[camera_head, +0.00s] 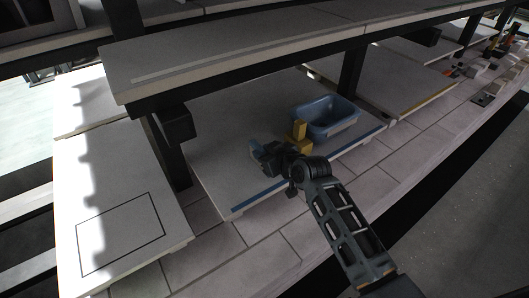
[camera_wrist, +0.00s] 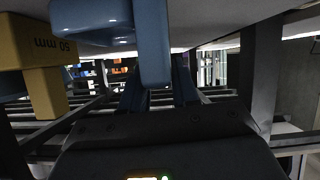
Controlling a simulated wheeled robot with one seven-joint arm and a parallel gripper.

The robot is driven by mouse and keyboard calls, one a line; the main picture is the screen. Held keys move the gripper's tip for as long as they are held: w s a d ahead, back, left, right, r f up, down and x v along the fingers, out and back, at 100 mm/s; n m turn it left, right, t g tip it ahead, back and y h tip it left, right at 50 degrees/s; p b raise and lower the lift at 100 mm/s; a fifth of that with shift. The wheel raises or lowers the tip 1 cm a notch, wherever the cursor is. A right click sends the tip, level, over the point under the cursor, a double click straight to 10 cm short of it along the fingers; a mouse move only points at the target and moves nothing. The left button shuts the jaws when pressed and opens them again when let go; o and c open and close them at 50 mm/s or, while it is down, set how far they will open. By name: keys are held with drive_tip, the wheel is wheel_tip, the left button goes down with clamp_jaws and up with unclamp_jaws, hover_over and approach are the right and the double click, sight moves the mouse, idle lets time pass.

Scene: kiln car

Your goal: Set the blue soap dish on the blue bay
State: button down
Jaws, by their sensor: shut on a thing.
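The blue soap dish (camera_wrist: 154,45) is in my gripper, with one upright part of it between the fingers (camera_wrist: 160,92) in the wrist view. In the head view the dish (camera_head: 262,156) shows only as a small dark blue shape at my gripper (camera_head: 272,154), partly hidden by it. The gripper is shut on it, low over the pale shelf board with a blue strip along its front edge, the blue bay (camera_head: 215,130). I cannot tell whether the dish touches the board.
A yellow stepped block (camera_head: 299,130), marked 50 mm in the wrist view (camera_wrist: 40,48), stands right beside the dish. A larger blue tub (camera_head: 327,119) stands behind it on the same board. A dark post (camera_head: 172,155) and an upper shelf (camera_head: 250,55) bound the space. The board's left part is clear.

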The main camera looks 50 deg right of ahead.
idle(0.3)
drive_tip(key=c, duration=0.8)
unclamp_jaws()
drive_tip(key=shift+f, duration=0.1)
drive_tip(key=shift+s, duration=0.1)
drive_tip(key=shift+s+a+r+p, duration=0.15)
drive_tip(key=shift+s+r+p, duration=0.15)
drive_tip(key=shift+s+p, duration=0.1)
drive_tip(key=shift+p+v, duration=1.95)
drive_tip(key=shift+v, duration=1.4)
drive_tip(key=shift+s, duration=0.1)
drive_tip(key=shift+v, duration=3.9)
drive_tip(key=shift+a, duration=0.1)
